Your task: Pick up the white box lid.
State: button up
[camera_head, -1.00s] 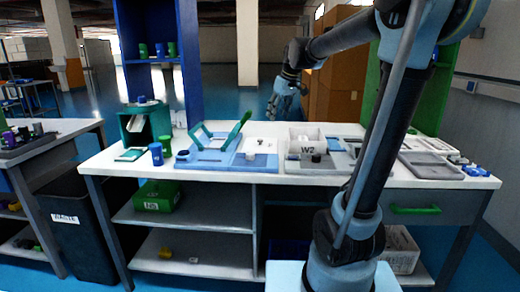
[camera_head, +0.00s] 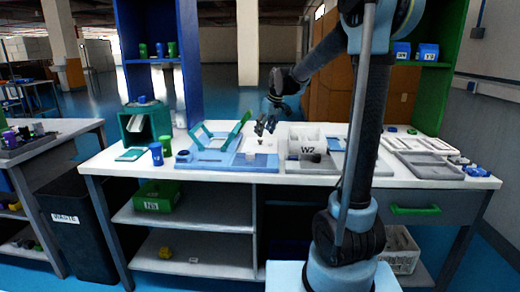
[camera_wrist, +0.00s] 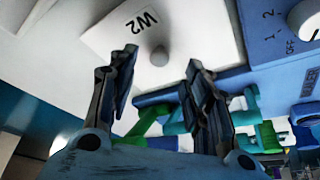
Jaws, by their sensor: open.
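The white box lid (camera_wrist: 188,22) is a flat white plate marked W2 with a round grey knob, in the upper middle of the wrist view. In the head view it blends into the white table, and only its small knob (camera_head: 261,141) shows clearly. My gripper (camera_wrist: 161,60) is open and empty, its two dark fingers either side of the knob in the wrist view. In the head view my gripper (camera_head: 265,126) hangs above the knob, apart from it.
The white box marked W2 (camera_head: 307,151) stands just right of the lid. A blue fixture (camera_head: 215,161) with a teal frame is in front and left. A grey tray (camera_head: 425,165) lies at the table's right. Bare table lies behind the lid.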

aim_at(261, 140)
jog(key=shift+w+x, duration=0.1)
jog(key=shift+x, duration=1.4)
jog(key=shift+w+x, duration=0.15)
jog(key=shift+x, duration=1.35)
jog(key=shift+a+r, duration=0.1)
jog(key=shift+a, duration=0.05)
grip_shut()
